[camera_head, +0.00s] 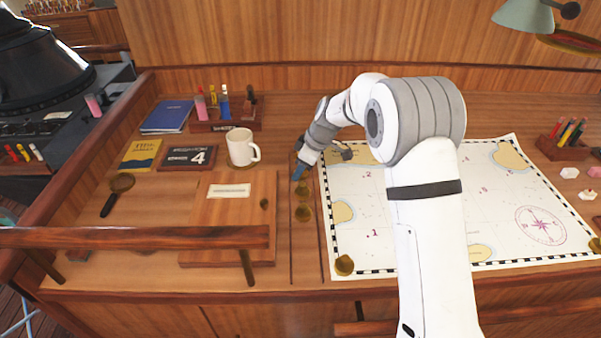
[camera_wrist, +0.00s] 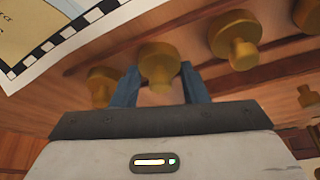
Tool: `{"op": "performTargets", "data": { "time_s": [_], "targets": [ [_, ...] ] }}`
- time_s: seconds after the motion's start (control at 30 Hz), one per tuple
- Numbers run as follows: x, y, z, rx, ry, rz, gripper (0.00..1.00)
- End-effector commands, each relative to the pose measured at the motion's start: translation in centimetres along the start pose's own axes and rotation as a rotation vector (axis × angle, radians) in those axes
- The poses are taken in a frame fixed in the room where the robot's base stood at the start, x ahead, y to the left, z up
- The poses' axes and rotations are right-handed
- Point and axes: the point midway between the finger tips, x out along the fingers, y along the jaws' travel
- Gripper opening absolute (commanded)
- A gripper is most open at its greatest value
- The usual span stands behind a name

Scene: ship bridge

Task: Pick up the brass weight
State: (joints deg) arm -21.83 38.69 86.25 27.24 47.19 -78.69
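Several small brass weights with round bases and narrower knobs stand on the wooden desk. In the wrist view, one brass weight (camera_wrist: 158,62) shows between my gripper's two blue fingers (camera_wrist: 160,88). The fingers are apart, with gaps beside its knob; I see no clear contact. Another weight (camera_wrist: 235,38) stands to the right, and one (camera_wrist: 100,86) shows just left of the fingers. In the head view, my gripper (camera_head: 298,172) points down at the row of weights left of the chart, with weights (camera_head: 303,187) and (camera_head: 305,213) in front of it. My arm hides part of the chart.
The chart (camera_head: 360,220) lies to the right, with a weight (camera_head: 344,265) on its near left corner. A wooden board (camera_head: 232,205), a white mug (camera_head: 241,146) and a pen holder (camera_head: 222,122) stand left. A rail (camera_head: 135,237) crosses the front left.

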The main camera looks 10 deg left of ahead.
Motion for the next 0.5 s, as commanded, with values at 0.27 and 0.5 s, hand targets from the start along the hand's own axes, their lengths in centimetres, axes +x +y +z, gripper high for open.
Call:
{"op": "performTargets", "data": {
  "time_s": [0.27, 0.5],
  "targets": [
    [-0.02, -0.02, -0.03, -0.001, 0.0, 0.0, 0.17],
    [-0.07, -0.01, -0.09, -0.001, 0.001, 0.001, 0.1]
  ]
}}
